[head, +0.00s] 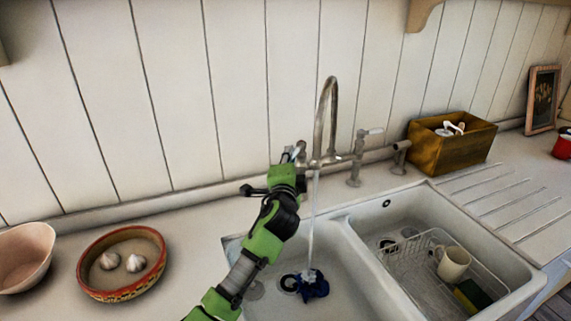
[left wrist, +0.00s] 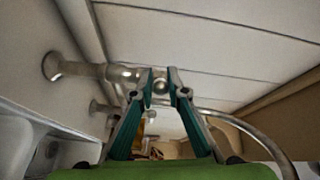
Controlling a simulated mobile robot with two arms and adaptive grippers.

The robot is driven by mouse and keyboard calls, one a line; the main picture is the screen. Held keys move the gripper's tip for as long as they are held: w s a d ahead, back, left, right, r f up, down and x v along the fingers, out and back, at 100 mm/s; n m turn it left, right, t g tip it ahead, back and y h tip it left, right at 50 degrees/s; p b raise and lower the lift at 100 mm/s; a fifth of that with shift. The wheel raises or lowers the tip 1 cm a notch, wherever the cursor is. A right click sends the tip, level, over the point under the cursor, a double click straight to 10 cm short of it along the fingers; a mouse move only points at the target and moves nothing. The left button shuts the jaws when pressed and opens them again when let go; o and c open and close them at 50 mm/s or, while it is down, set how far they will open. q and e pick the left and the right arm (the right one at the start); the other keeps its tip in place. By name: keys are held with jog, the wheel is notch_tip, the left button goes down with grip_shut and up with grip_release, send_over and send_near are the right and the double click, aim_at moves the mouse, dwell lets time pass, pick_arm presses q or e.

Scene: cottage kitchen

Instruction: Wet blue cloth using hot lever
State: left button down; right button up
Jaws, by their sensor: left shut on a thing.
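The blue cloth (head: 312,284) lies crumpled in the left sink basin (head: 345,262), next to the drain. A stream of water (head: 313,215) falls from the metal tap (head: 333,100) onto it. My left gripper (head: 294,160) is at the tap's left lever (head: 300,149), which I take as the hot lever. In the left wrist view its fingers (left wrist: 160,84) are shut on the lever's end (left wrist: 160,86). The gripper partly hides the lever in the head view. The right lever (head: 371,132) stands free. My right gripper is not in view.
The right basin holds a wire rack (head: 425,268) with a cream mug (head: 453,263) and a sponge (head: 472,295). A wooden box (head: 460,150) stands behind it. A bowl with garlic (head: 98,292) and a pink bowl (head: 22,262) stand left on the counter.

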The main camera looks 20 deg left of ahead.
pick_arm(q)
jog(key=shift+d+n+y+b, duration=0.3)
jog(key=shift+n+y+b, duration=0.1)
jog(key=shift+y, duration=0.2)
jog(key=shift+r, duration=0.1)
jog(key=c, duration=2)
grip_release()
jog(key=shift+o, duration=0.2)
